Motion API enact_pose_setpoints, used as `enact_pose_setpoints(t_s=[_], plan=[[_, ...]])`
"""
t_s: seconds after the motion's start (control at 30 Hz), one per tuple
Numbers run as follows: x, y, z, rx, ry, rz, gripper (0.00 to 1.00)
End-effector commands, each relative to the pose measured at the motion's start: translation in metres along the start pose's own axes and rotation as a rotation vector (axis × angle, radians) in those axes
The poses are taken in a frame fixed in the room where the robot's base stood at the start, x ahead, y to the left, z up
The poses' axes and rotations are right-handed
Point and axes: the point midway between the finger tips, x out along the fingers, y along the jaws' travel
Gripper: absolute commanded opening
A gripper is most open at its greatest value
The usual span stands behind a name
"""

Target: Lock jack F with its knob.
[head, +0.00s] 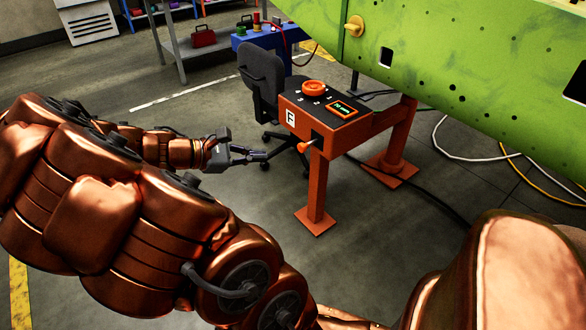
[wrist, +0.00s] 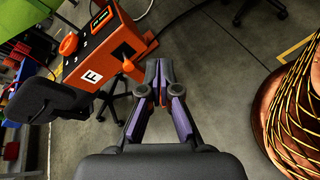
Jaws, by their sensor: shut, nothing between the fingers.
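Jack F (head: 326,117) is an orange stand with a white F label on its near face. On its dark top sit a round orange dial (head: 314,88) and a small lit green display (head: 342,108). An orange knob (head: 304,147) sticks out low on its front, beside a dark slot. My gripper (head: 265,155) is shut and empty, left of the knob and apart from it. In the wrist view my gripper (wrist: 160,66) points up the picture, with the knob (wrist: 128,66) just left of the fingertips and jack F (wrist: 98,50) beyond. The display text is too small to read surely.
A green wing panel (head: 470,70) hangs over the jack's back right. A dark office chair (head: 262,75) stands behind the jack. Cables (head: 470,150) lie on the floor to the right. A shelf and blue table (head: 265,40) stand at the back.

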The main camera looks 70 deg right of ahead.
Motion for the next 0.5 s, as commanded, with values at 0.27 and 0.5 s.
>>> enact_pose_setpoints(t_s=[0.27, 0.5], plan=[[0.061, 0.023, -0.1, -0.273, -0.201, 0.162, 0.0], [0.091, 0.036, -0.164, -0.472, -0.303, 0.258, 0.0]])
